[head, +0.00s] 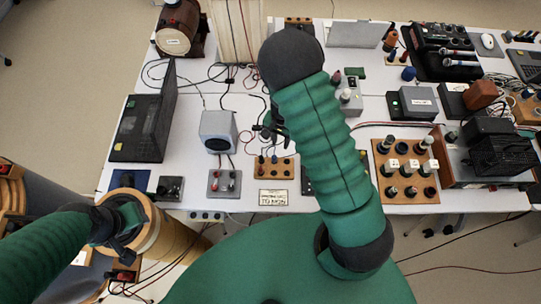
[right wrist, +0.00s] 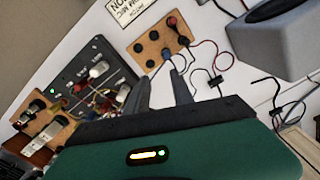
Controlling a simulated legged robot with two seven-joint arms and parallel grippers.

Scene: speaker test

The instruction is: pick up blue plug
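A small wooden socket board (head: 275,172) lies near the table's front edge, left of my right arm in the head view. Small plugs stand in its back row, one of them a blue plug (head: 262,159). In the right wrist view the board (right wrist: 151,48) has a red plug, dark sockets and a blue plug (right wrist: 167,54) on its near edge. My right gripper (right wrist: 158,77) has its fingers apart and empty, pointing at the board just short of the blue plug.
A grey speaker box (head: 218,132) stands left of the board, with wires trailing between. A metal plate with terminals (head: 224,184) lies left of it. A label card (head: 273,198) lies in front. A larger wooden board (head: 405,172) with several knobs is to the right.

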